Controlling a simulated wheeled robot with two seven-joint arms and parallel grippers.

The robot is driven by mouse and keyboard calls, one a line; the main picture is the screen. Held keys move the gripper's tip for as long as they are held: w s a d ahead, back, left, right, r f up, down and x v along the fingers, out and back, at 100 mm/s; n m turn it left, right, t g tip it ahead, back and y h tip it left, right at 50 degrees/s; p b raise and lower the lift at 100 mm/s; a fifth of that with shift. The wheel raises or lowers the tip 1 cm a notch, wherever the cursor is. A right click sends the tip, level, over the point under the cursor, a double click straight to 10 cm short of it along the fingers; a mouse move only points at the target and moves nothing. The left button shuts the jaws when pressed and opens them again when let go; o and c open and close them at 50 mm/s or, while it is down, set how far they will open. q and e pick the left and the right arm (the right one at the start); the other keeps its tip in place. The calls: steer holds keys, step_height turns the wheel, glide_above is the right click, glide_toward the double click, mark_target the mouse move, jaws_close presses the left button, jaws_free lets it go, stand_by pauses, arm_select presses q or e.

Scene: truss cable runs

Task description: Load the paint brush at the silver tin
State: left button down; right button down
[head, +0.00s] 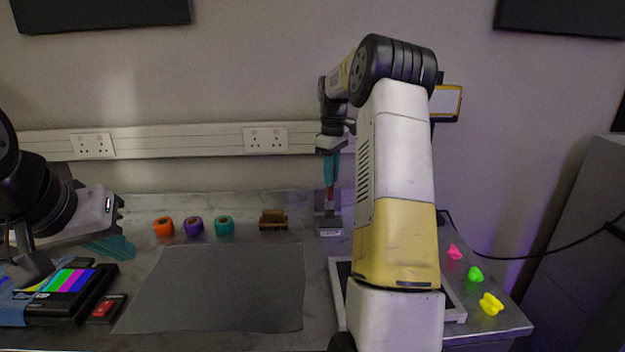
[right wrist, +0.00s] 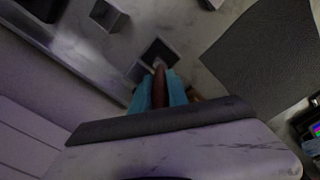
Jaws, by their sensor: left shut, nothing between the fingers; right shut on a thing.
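My right gripper (head: 330,178) is shut on the paint brush (head: 329,192), whose dark red handle points down between the teal fingers. In the right wrist view the brush (right wrist: 160,85) also shows between the fingertips (right wrist: 160,92). The tin (head: 330,231), grey with a small label, stands at the table's back, directly below the brush. Its dark square opening (right wrist: 160,52) shows in the right wrist view. The brush's lower end is at the tin; I cannot tell whether it is inside. My left gripper (head: 124,250) is shut and empty at the left.
A brown holder (head: 273,220) stands left of the tin, then teal, purple and orange tape rolls (head: 193,226). A dark mat (head: 225,290) lies in front. A second square container (right wrist: 108,15) shows in the wrist view. A colour-bar device (head: 68,290) lies at left.

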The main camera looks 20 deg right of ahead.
steer(key=shift+r, duration=2.75)
